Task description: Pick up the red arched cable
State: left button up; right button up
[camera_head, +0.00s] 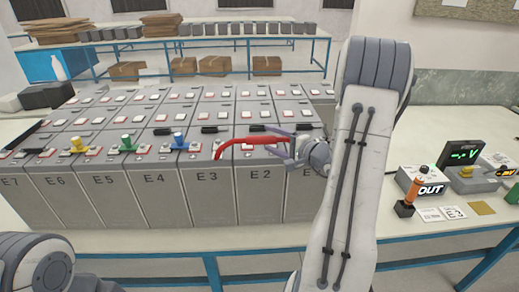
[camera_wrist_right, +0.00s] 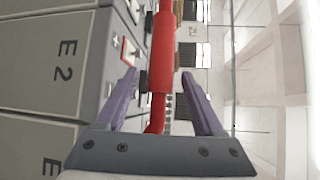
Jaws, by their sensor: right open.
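The red arched cable (camera_head: 252,141) spans the tops of the front-row batteries, from near E3 toward E1. In the right wrist view, the red cable (camera_wrist_right: 161,62) runs upright between my two purple fingers. My right gripper (camera_head: 281,145) is at the cable's right part, above the E2 and E1 batteries. In the right wrist view, my right gripper (camera_wrist_right: 158,92) is open, with a gap showing between the cable and the right finger. The cable's right end is partly hidden by the gripper. My left gripper is out of view; only part of my left arm shows at lower left.
Rows of grey batteries (camera_head: 160,200) fill the table. Yellow (camera_head: 78,145), green (camera_head: 128,143) and blue (camera_head: 179,140) connectors stand on the front row. At right are a green-lit meter (camera_head: 461,154), an OUT box (camera_head: 428,188) and an orange-handled switch (camera_head: 411,194).

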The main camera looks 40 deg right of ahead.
grip_shut()
dwell(1.4)
